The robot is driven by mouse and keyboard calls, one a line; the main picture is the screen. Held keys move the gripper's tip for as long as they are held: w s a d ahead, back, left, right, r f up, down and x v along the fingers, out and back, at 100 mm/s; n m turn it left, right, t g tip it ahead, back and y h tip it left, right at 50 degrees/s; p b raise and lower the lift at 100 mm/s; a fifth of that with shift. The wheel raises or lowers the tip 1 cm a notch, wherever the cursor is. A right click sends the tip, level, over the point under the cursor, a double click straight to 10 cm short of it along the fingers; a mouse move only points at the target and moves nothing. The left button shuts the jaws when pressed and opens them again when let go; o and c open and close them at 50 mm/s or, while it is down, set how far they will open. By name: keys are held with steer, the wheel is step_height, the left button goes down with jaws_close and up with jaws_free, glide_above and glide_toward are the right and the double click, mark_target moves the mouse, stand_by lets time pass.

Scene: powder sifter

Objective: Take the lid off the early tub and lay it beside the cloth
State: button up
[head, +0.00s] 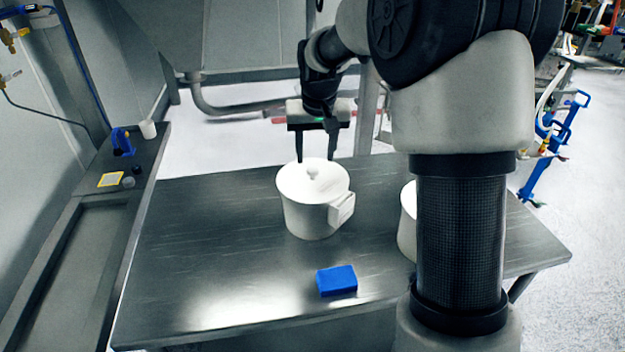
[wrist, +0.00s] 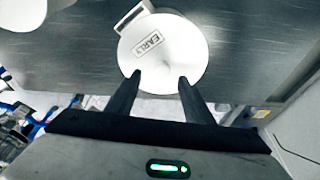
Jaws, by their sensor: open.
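The early tub (head: 308,215) is white and round, with a side handle, and stands upright on the metal table. Its white lid (head: 295,178) with a small knob sits on top. In the wrist view the tub (wrist: 185,50) shows a label reading EARLY. My gripper (head: 315,157) is open and empty, its fingers pointing down just behind the lid's far edge in the head view. In the wrist view my gripper (wrist: 160,76) has its two fingertips over the tub's near edge; contact cannot be told. The blue folded cloth (head: 337,280) lies in front of the tub.
A second white tub (head: 406,220) stands to the right, mostly hidden behind my arm. The metal table (head: 210,235) is bare left of the cloth and tub. A side counter (head: 60,250) at the left holds a blue item and a small white cup.

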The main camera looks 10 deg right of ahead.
mark_target(313, 169)
steer(key=x, duration=0.5)
steer(key=shift+w+a+f, duration=0.1)
steer(key=shift+a+f, duration=0.1)
steer(key=shift+f, duration=0.1)
jaws_close()
